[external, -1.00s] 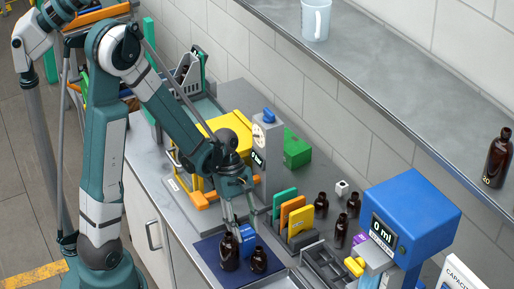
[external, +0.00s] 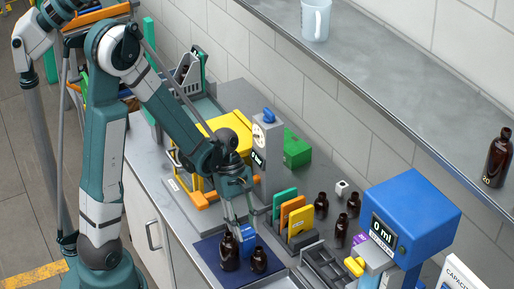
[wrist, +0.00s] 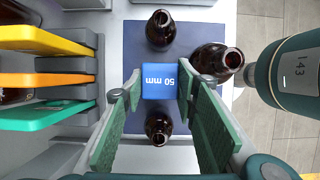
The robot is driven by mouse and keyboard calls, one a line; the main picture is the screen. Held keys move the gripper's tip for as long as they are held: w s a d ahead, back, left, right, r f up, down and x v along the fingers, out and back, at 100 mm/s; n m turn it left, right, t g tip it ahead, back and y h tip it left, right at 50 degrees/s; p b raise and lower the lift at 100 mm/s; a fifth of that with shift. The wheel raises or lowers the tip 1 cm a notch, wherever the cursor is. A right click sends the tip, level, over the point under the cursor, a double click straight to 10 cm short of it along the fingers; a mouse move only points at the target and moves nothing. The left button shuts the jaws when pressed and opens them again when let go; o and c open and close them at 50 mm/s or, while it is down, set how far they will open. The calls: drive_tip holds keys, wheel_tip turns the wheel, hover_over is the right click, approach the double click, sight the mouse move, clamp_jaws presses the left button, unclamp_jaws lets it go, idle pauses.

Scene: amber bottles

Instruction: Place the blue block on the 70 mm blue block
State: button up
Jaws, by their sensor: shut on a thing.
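A blue block marked "50 mm" (wrist: 160,82) sits between the two fingers of my gripper (wrist: 162,88) in the wrist view, and the gripper is shut on it. In the external view the blue block (external: 248,238) shows at the fingertips of my gripper (external: 240,218), over the dark blue mat and just behind two amber bottles. I cannot make out a separate 70 mm blue block; whether one is under the held block cannot be told.
Amber bottles (external: 229,252) (external: 259,261) stand close around the block on the dark blue mat (external: 206,249); another bottle shows in the wrist view (wrist: 160,30). A rack with green, orange and yellow plates (external: 300,222) stands to the right. The mat's left part is clear.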

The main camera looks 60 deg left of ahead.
drive_tip(key=shift+r, duration=0.15)
wheel_tip(320, 180, up, 10)
drive_tip(key=shift+f, duration=0.2)
idle(0.5)
drive_tip(key=shift+w, duration=0.1)
idle(0.6)
drive_tip(key=w+d+r+m+p, duration=0.1)
drive_tip(key=w+d+r, duration=0.2)
drive_tip(key=w, duration=0.3)
drive_tip(key=w+d+r+m+p, duration=0.1)
drive_tip(key=w+d+r, duration=0.1)
drive_tip(key=w+r, duration=0.3)
drive_tip(key=w+d+n+b, duration=0.2)
drive_tip(key=w+d+b, duration=0.1)
drive_tip(key=w+d, duration=1.7)
drive_tip(key=d, duration=0.4)
drive_tip(key=shift+w+f, duration=0.15)
drive_tip(key=shift+w, duration=0.1)
